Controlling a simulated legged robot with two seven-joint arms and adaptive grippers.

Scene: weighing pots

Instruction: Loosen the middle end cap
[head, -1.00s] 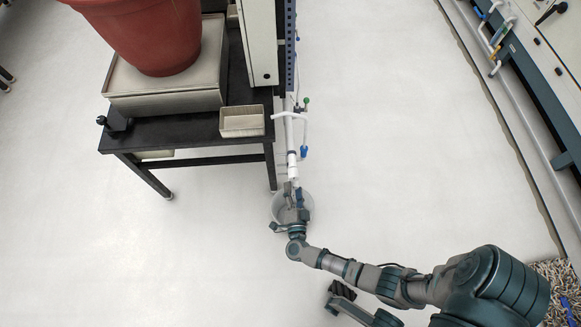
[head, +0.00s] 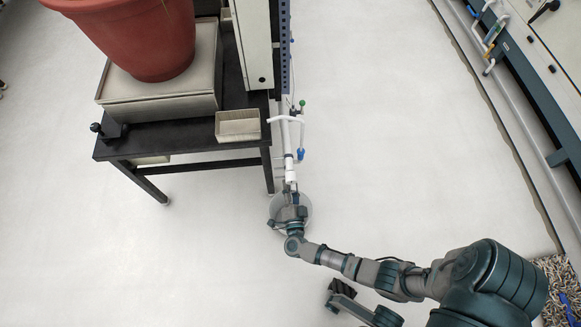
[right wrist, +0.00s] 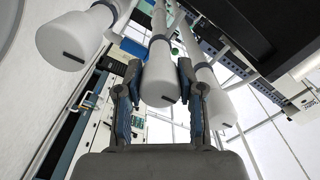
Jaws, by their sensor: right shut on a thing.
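Three white pipes with rounded end caps show in the right wrist view: the left cap (right wrist: 62,45), the middle end cap (right wrist: 160,88) and the right cap (right wrist: 218,108). Each has a dark slot-like mark. My right gripper (right wrist: 159,72) has one finger on each side of the middle end cap and is shut on it. In the head view my right gripper (head: 290,200) is at the lower end of the white pipe (head: 287,165) and hides the cap.
A black table (head: 180,135) left of the pipes bears a red pot (head: 130,40) on a scale-like box (head: 165,85) and a small tray (head: 238,125). A round grey thing (head: 307,214) lies beneath my gripper. Open floor is to the right.

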